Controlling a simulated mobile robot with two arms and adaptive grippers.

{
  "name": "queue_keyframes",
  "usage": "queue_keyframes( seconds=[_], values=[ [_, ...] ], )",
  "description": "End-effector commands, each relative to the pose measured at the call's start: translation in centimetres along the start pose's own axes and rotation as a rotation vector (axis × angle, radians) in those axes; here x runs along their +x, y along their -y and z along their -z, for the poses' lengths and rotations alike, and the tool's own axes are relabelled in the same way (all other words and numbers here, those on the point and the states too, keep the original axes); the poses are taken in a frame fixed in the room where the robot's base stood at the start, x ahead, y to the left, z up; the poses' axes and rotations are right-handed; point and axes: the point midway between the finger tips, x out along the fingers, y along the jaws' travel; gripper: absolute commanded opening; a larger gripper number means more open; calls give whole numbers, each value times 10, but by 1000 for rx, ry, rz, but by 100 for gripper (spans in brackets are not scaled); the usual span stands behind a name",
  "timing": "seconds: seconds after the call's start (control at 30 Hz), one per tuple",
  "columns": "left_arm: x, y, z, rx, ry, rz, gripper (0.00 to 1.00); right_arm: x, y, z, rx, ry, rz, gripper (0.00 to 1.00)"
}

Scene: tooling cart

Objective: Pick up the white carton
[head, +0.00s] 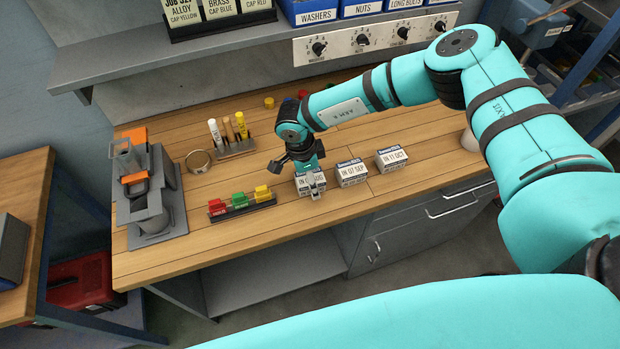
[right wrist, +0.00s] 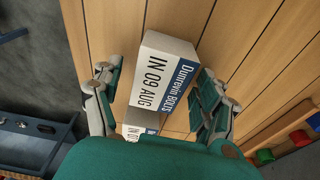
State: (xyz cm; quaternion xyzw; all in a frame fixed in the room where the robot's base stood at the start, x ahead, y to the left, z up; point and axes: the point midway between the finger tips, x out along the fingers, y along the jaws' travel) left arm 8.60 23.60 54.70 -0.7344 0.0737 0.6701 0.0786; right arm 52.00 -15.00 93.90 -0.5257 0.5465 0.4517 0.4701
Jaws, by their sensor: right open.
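Three white cartons with blue bands and date labels stand in a row near the front edge of the wooden bench. The left one, the "IN 09 AUG" carton (head: 303,187), is partly hidden by my right gripper (head: 312,184). The middle carton (head: 351,173) and the right carton (head: 391,159) stand clear of it. In the right wrist view, my open right gripper (right wrist: 155,97) has one finger on each side of the "IN 09 AUG" carton (right wrist: 163,72). I cannot tell whether the fingers touch it. My left gripper is not in view.
A dark rack with red, green and yellow pieces (head: 240,206) lies left of the cartons. A marker holder (head: 235,149), a tan ring (head: 198,161) and a grey device with orange parts (head: 150,195) stand farther left. A shelf with knobs (head: 372,41) runs behind.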

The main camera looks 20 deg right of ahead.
Motion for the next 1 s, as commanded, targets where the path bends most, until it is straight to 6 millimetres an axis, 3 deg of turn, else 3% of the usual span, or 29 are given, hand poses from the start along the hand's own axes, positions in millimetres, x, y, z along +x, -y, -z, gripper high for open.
queue_keyframes(
  seconds=[0.07, 0.6, 1.0],
  values=[
    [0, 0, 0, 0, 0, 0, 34, 0, 0, 0, 0, 0, 0, 72],
    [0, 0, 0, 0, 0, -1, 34, 0, 0, 0, 0, 0, 0, 2],
    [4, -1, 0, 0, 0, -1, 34, -4, 1, 0, 1, 2, 1, 0]
  ],
)
